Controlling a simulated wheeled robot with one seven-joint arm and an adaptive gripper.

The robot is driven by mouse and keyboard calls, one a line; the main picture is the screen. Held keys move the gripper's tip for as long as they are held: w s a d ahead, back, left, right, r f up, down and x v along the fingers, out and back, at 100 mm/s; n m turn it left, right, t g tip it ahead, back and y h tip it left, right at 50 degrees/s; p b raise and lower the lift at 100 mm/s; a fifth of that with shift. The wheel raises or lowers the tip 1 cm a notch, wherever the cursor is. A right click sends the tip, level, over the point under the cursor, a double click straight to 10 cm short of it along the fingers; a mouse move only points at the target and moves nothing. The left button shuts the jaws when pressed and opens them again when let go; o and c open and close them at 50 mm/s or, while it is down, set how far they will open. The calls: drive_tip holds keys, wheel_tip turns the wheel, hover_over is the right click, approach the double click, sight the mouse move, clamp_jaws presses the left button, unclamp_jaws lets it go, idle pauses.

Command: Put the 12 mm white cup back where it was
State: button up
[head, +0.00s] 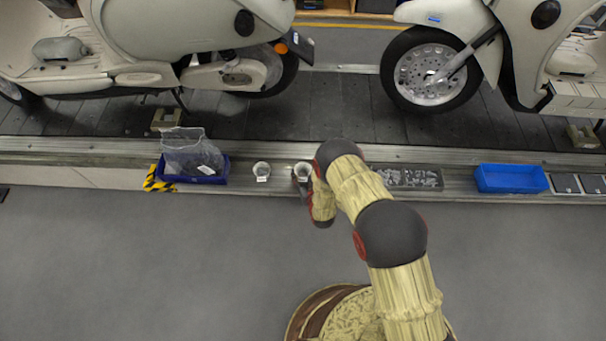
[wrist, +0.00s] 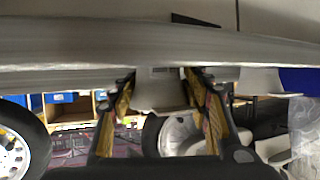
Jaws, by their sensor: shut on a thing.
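A white cup (head: 303,170) is at the ledge along the conveyor, just left of my wrist in the head view. My gripper (head: 300,181) is shut on this cup from the near side. In the wrist view, which is upside down, the cup (wrist: 160,92) sits between both fingers of my gripper (wrist: 162,103), its base close to the ledge. I cannot tell whether it touches the ledge. A second white cup (head: 262,170) stands on the ledge to the left and also shows in the wrist view (wrist: 260,80). The labels are too small to read.
A blue bin with a clear bag (head: 193,178) stands left on the ledge (head: 240,181). To the right are a grey tray of small parts (head: 412,178), an empty blue bin (head: 510,179) and dark pads (head: 566,183). Cream scooters (head: 185,35) stand on the conveyor behind.

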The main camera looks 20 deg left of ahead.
drive_tip(key=shift+f, duration=0.2)
drive_tip(key=o, duration=1.2)
drive_tip(key=shift+o, duration=0.2)
drive_tip(key=shift+r, duration=0.15)
drive_tip(key=shift+s+d+r, duration=0.1)
drive_tip(key=shift+s+r, duration=0.05)
drive_tip(key=shift+s, duration=0.05)
drive_tip(key=p+v, duration=0.4)
drive_tip(key=v, duration=0.7)
drive_tip(key=shift+s+d, duration=0.2)
drive_tip(key=shift+r, duration=0.1)
